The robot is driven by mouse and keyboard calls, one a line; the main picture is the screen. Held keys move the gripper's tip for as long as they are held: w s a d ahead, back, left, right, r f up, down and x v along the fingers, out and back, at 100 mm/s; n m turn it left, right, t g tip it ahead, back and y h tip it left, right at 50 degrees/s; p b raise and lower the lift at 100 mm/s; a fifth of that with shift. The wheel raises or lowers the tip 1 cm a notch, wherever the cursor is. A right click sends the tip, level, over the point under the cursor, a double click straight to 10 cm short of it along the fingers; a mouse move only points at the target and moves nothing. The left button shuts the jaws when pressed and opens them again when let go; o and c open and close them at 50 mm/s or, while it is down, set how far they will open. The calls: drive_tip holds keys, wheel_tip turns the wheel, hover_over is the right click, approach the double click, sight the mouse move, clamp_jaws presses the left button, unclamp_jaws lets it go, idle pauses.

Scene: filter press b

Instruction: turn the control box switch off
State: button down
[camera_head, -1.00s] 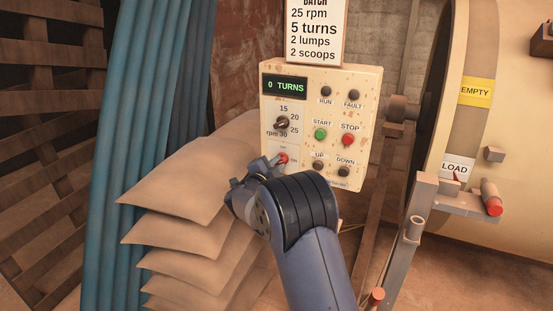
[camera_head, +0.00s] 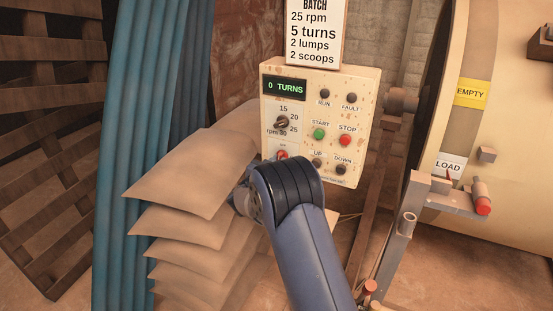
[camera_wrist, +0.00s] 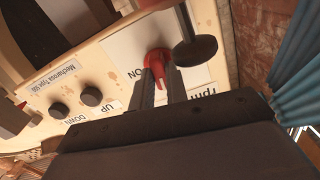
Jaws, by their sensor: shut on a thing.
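The cream control box (camera_head: 372,90) stands upright in the head view, with a display reading 0 TURNS. Its red switch (camera_head: 282,154) sits at the lower left of the panel, partly hidden by my wrist. In the wrist view the red switch lever (camera_wrist: 158,62) shows beside the letters ON, seen upside down. My gripper (camera_wrist: 160,76) has its two fingers on either side of the lever and is shut on it. In the head view my arm hides the fingers. Which way the lever points is hard to tell.
The dark rpm knob (camera_wrist: 195,50) is close to the fingers. The UP (camera_head: 317,163) and DOWN (camera_head: 341,169) buttons lie right of the switch. Stacked sacks (camera_head: 180,175) are at left, blue pipes (camera_head: 135,130) behind them. The large drum (camera_head: 510,130) is at right.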

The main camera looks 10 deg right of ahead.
drive_tip(key=shift+n+p, duration=0.3)
drive_tip(key=shift+n, duration=0.4)
drive_tip(key=c, duration=1.4)
unclamp_jaws()
drive_tip(key=b+v, duration=0.3)
drive_tip(key=v, duration=0.7)
drive_tip(key=shift+s+a, duration=0.2)
drive_tip(key=shift+s, duration=0.15)
